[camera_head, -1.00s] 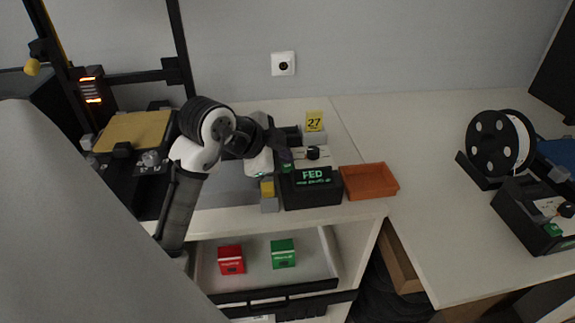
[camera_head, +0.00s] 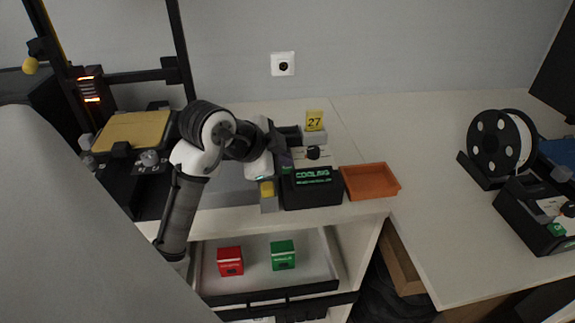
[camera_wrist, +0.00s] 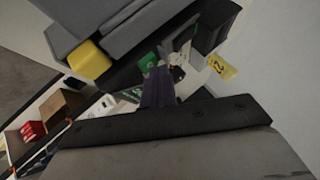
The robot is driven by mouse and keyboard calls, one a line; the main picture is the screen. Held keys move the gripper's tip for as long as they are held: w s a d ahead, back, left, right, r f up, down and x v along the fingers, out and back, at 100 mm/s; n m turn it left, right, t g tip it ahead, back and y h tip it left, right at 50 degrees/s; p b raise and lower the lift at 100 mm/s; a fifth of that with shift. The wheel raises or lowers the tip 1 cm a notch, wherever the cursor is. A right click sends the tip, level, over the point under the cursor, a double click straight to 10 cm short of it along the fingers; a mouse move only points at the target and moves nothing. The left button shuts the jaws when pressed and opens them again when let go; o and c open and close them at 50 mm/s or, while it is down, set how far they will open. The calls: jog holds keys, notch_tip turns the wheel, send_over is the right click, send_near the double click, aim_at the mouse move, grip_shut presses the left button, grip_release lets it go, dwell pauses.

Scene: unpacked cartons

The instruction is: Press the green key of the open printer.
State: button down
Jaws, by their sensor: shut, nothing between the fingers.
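The open-frame printer (camera_head: 130,130) with its tan bed stands at the left in the head view. A black control box (camera_head: 312,195) to its right has a lit display reading "COOLING" and a dark knob (camera_head: 313,152) on top. My gripper (camera_head: 285,161) is shut and empty, pointing down at the left part of that box. The green key (camera_wrist: 148,63) shows in the wrist view just beyond the dark purple fingertips (camera_wrist: 160,72). In the head view the key is mostly hidden by the fingers. I cannot tell whether they touch it.
An orange tray (camera_head: 370,180) sits right of the box, and a yellow "27" tag (camera_head: 314,120) behind it. A yellow key (camera_head: 267,188) is at its left. Another control box with a green key (camera_head: 556,230) stands far right near a spool (camera_head: 494,143). An open drawer (camera_head: 310,255) is below.

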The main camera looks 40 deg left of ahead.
aim_at(283, 170)
jog(key=shift+r, duration=0.15)
jog(key=shift+r+p, duration=0.65)
jog(key=shift+r, duration=0.15)
jog(key=shift+r+p, duration=1.8)
jog(key=shift+r, duration=0.75)
